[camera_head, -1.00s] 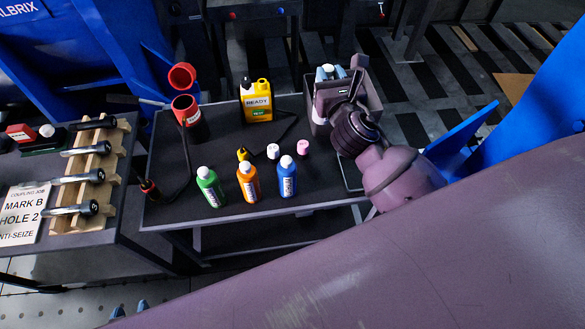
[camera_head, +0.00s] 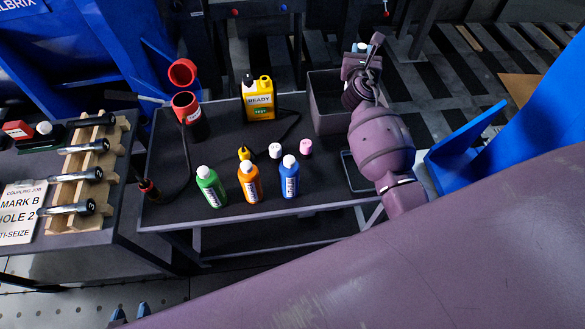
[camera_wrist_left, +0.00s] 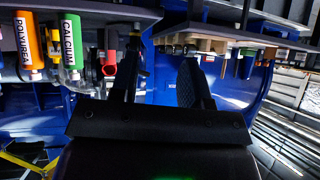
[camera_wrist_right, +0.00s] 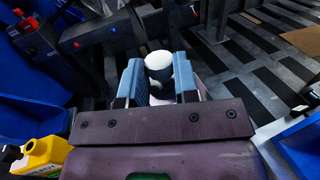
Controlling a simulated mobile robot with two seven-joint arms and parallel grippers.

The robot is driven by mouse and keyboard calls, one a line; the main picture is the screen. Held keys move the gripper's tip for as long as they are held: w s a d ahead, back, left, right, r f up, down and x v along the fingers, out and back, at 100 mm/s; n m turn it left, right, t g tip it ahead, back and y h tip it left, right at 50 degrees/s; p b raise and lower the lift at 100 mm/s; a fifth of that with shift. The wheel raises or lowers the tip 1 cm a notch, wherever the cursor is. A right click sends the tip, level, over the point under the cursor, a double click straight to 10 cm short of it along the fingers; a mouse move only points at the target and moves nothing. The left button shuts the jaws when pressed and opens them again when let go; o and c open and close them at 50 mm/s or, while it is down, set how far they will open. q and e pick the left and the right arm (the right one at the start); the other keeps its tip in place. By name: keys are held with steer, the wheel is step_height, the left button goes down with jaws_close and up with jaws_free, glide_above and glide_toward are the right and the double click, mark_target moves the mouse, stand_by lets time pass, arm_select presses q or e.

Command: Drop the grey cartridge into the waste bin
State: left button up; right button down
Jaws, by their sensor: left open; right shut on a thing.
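My right gripper (camera_wrist_right: 158,82) is shut on the grey cartridge, a cylinder with a pale round top (camera_wrist_right: 158,60) standing up between the blue fingers. In the head view the right gripper is mostly hidden by its own wrist, and the cartridge's pale top (camera_head: 362,47) just shows, beyond the back right corner of the table. An open grey bin (camera_head: 328,112) stands at the table's back right, left of this gripper. I cannot tell from any label whether it is the waste bin. My left gripper (camera_wrist_left: 160,85) is open and empty; its tips (camera_head: 131,312) show at the bottom of the head view.
A red-rimmed black container (camera_head: 190,118) with a raised red lid stands back left on the table. A yellow jug (camera_head: 258,100) stands at the back middle; green (camera_head: 211,188), orange (camera_head: 249,182) and blue (camera_head: 289,178) bottles stand in front. A blue structure (camera_head: 510,125) rises at right.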

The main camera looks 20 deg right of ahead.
step_height(320, 180, down, 5)
steer(key=b, duration=0.3)
steer(key=shift+r, duration=0.15)
steer(key=c, duration=0.8)
jaws_free()
steer(key=shift+p+v, duration=0.55)
steer(key=shift+v, duration=4.9)
